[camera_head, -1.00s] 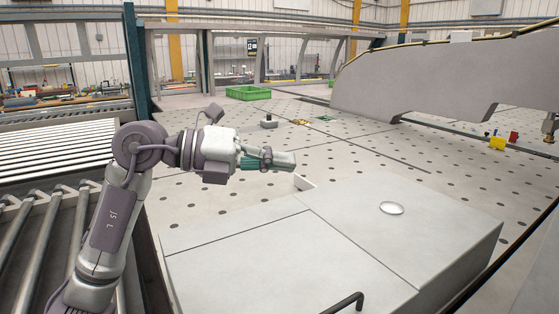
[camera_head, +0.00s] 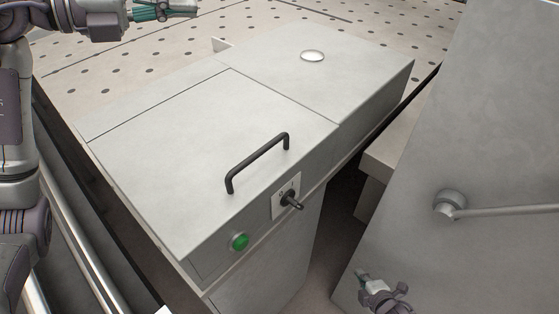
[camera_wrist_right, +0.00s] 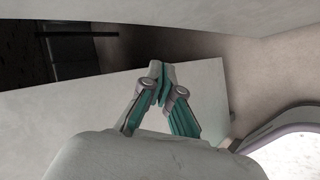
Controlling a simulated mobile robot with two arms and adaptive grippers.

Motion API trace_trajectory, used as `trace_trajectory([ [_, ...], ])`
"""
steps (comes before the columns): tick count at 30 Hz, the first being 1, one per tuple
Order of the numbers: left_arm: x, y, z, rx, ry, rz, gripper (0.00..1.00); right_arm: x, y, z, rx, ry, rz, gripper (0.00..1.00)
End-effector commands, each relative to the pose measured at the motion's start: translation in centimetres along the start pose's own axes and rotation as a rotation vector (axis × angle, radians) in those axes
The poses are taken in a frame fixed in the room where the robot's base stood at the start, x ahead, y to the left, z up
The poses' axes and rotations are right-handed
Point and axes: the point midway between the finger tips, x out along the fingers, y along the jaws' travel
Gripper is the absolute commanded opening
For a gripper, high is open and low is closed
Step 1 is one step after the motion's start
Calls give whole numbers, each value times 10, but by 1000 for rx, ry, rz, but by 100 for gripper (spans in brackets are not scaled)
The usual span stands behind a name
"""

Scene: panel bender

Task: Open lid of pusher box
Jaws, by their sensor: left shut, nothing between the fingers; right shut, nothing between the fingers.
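The pusher box is a light grey metal cabinet, its front face (camera_head: 228,262) seen in the head view. Its flat lid (camera_head: 165,150) lies closed, level with the top around it. A black bar handle (camera_head: 256,160) stands on the lid near its front edge. My left gripper (camera_head: 180,8) is shut and empty at the top left, beyond the box and away from the handle. My right gripper (camera_head: 380,288) is low at the bottom right, to the right of the box and apart from it. In the right wrist view its fingertips (camera_wrist_right: 161,78) meet with nothing between them.
The box front carries a green button (camera_head: 240,241) and a black key switch (camera_head: 290,200). A round silver disc (camera_head: 313,56) lies on the rear top. A large grey panel (camera_head: 480,130) with a rod stands right. A dark gap separates it from the box.

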Motion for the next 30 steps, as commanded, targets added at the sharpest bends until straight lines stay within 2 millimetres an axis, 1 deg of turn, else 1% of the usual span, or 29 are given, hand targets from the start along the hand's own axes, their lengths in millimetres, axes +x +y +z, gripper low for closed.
trace_trajectory([
  [1, 0, 0, 0, 0, 0, 0, 0, -6, 38, -8, -132, 31, 75, 0],
  [2, 0, 0, 0, 0, 0, 0, 0, -10, 58, -15, -213, 47, 119, 0],
  [3, 0, 0, 0, 0, 0, 0, 0, -17, 85, -24, -323, 66, 180, 0],
  [4, 0, 0, 0, 0, 0, 0, 0, -24, 105, -33, -403, 78, 228, 0],
  [5, 0, 0, 0, 0, 0, 0, 0, -31, 124, -41, -485, 87, 274, 0],
  [6, 0, 0, 0, 0, 0, 0, 0, -42, 148, -52, -592, 96, 339, 0],
  [8, 0, 0, 0, 0, 0, 0, 0, -63, 183, -72, -749, 103, 440, 0],
  [9, 0, 0, 0, 0, 0, 0, 0, -78, 205, -85, -853, 103, 509, 0],
  [11, 0, 0, 0, 0, 0, 0, 0, -104, 234, -106, -1004, 95, 615, 0],
  [12, 0, 0, 0, 0, 0, 0, 0, -122, 252, -120, -1098, 85, 686, 0],
  [14, 0, 0, 0, 0, 0, 0, 0, -150, 274, -139, -1228, 63, 787, 0],
  [15, 0, 0, 0, 0, 0, 0, 0, -168, 287, -151, -1306, 45, 851, 0],
  [18, 0, 0, 0, 0, 0, 0, 0, -210, 310, -177, -1464, -4, 994, 0],
  [21, 0, 0, 0, 0, 0, 0, 0, -241, 324, -193, -1570, -53, 1096, 0],
  [22, 0, 0, 0, 0, 0, 0, 0, -248, 327, -197, -1592, -64, 1118, 0],
  [24, 0, 0, 0, 0, 0, 0, 0, -260, 331, -203, -1629, -86, 1158, 0],
  [26, 0, 0, 0, 0, 0, 0, 0, -266, 334, -206, -1646, -97, 1178, 0],
  [30, 0, 0, 0, 0, 0, 0, 0, -266, 340, -212, -1657, -107, 1192, 0],
])
